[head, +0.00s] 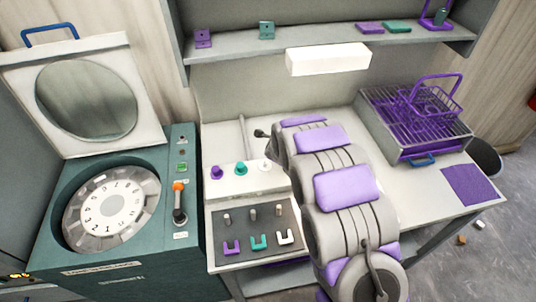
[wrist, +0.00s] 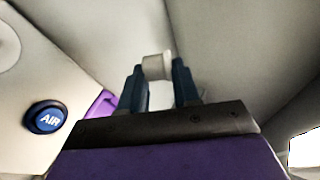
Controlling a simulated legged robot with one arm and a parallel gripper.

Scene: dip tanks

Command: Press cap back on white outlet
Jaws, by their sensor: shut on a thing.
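In the wrist view my gripper (wrist: 157,80) is shut on a small white cylindrical piece (wrist: 155,66), which looks like the white cap. It sits between the two dark blue fingertips. A pale surface lies behind it; I cannot tell whether the piece touches it. In the head view a small console on the bench carries a purple fitting (head: 217,172), a teal fitting (head: 241,168) and a white fitting (head: 265,167), the rightmost, which looks like the white outlet. My arm stands just right of the console, and its gripper end is not clearly seen there.
A blue AIR button (wrist: 46,117) shows at left in the wrist view. The console's lower panel (head: 242,233) has short pegs and coloured forks. A teal machine (head: 185,140) with a round dial stands left. A purple wire basket (head: 430,103) in a tray is right. A shelf (head: 335,38) runs above.

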